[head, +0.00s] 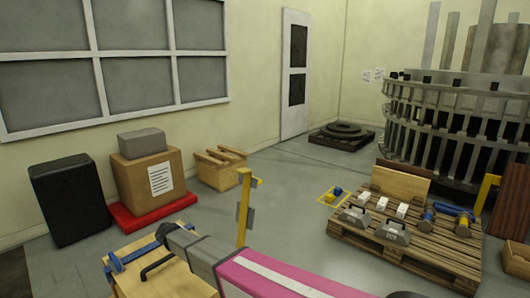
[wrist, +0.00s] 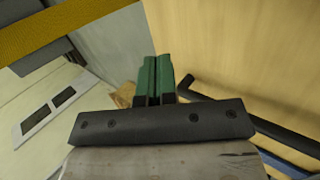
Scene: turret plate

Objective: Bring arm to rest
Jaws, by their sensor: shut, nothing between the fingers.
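My gripper (wrist: 156,62) shows in the wrist view as two green fingers side by side, shut with nothing between them. A light wooden surface (wrist: 235,50) lies beside and beyond the fingers on the right, and I cannot tell how close it is. In the head view my arm, pink and grey, reaches from the bottom right to above a wooden box (head: 135,285) at the lower left. My fingers cannot be made out in the head view.
The box carries a blue bar (head: 133,255) and a black handle (head: 150,268), close to my arm. A yellow post (head: 243,208) stands just behind the arm. A loaded pallet (head: 440,262) is at the right. Grey floor between post and pallet is mostly clear.

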